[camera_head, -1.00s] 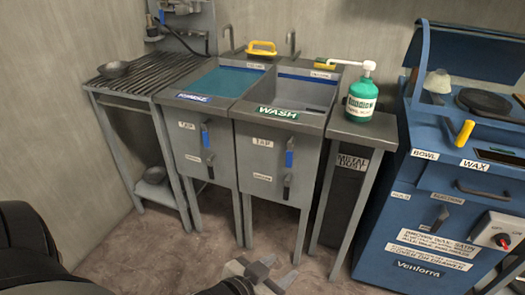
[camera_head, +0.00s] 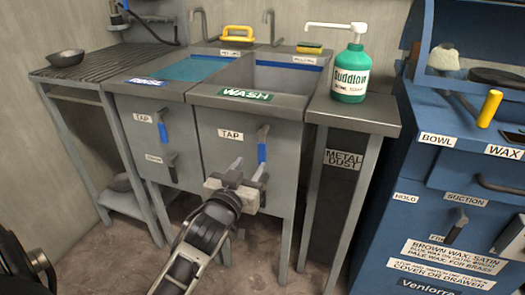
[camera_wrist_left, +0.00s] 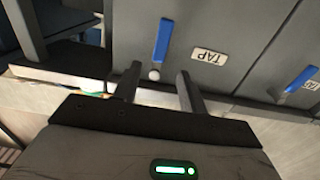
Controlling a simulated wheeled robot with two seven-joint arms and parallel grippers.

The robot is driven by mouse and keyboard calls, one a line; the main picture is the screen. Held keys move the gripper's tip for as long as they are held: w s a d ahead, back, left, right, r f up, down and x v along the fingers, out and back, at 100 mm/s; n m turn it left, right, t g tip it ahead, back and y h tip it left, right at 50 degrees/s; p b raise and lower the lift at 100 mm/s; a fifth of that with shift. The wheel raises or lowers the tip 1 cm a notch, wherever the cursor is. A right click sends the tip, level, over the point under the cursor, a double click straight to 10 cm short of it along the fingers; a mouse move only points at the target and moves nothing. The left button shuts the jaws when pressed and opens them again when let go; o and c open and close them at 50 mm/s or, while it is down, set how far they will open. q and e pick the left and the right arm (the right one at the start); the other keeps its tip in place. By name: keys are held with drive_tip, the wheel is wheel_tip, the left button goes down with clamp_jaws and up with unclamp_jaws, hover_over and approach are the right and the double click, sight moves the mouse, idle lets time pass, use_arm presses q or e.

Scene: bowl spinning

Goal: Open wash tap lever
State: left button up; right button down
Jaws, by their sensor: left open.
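The wash tap lever (camera_head: 262,152) has a blue handle that hangs down on the front of the wash sink cabinet, right of its TAP label (camera_head: 231,134). It also shows in the left wrist view (camera_wrist_left: 163,40), where the picture is upside down. My left gripper (camera_head: 249,170) is open and empty, just below and in front of this lever. In the left wrist view its two fingers (camera_wrist_left: 158,86) point at the panel, with the lever's pale end between their tips in the picture. I cannot tell whether they touch it. My right gripper is not in view.
The rinse tap lever (camera_head: 162,131) hangs on the left cabinet. A green soap bottle (camera_head: 350,75) stands on the shelf at right. A blue machine (camera_head: 430,170) stands further right. A metal bowl (camera_head: 65,57) sits on the slatted rack at left.

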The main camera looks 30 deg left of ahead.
sight(262, 150)
use_arm(q)
drive_tip(key=b+x, duration=0.1)
drive_tip(key=x, duration=0.8)
drive_tip(key=shift+w, duration=0.15)
clamp_jaws()
drive_tip(key=shift+d, duration=0.1)
